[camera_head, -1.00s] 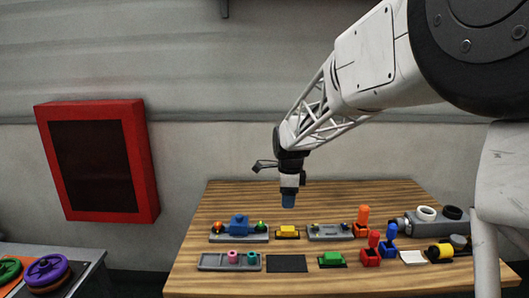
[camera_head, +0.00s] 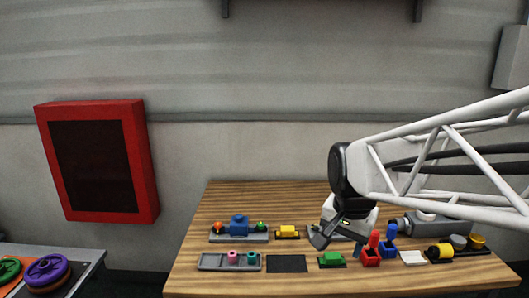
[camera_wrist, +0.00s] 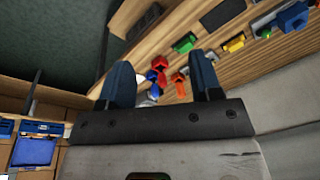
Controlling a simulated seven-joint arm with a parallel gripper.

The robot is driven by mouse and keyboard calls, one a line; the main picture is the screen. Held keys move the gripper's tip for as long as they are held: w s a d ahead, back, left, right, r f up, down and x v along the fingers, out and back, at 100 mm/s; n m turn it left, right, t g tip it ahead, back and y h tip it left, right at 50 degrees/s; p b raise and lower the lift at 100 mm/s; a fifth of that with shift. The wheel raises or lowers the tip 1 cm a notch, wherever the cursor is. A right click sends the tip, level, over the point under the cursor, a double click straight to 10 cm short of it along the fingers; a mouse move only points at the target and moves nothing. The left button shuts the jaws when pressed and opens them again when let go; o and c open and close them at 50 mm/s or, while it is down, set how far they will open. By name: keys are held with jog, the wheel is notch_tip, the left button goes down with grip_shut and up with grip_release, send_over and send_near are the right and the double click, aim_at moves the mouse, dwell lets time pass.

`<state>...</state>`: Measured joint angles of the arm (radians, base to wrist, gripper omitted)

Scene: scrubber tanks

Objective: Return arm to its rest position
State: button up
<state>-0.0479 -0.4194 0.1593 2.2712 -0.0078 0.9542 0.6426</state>
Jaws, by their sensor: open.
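My arm reaches in from the right edge of the head view, in front of the right part of the wooden table (camera_head: 265,198). Its wrist end hangs over the right half of the table and hides part of the items behind it. In the wrist view my gripper (camera_wrist: 161,62) shows two blue fingers spread well apart, with nothing held between them. The table and its coloured pieces appear beyond the fingers at a tilt.
On the table are a blue valve-like piece (camera_head: 238,223), a yellow block (camera_head: 287,231), a green block (camera_head: 331,259), a red switch (camera_head: 371,250) and a dark pad (camera_head: 286,264). A red wall cabinet (camera_head: 146,160) hangs left. Coloured discs (camera_head: 48,271) lie at lower left.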

jog(key=s+d+f+n, duration=0.1)
jog(key=s+f+n, duration=0.1)
jog(key=s, duration=0.5)
jog(key=s+d+f+n, duration=0.1)
jog(key=s+n, duration=0.3)
jog(key=s, duration=0.3)
jog(key=shift+s+d+f+n+t, duration=0.2)
jog(key=shift+f+n+t, duration=0.1)
jog(key=shift+f, duration=0.05)
dwell(0.3)
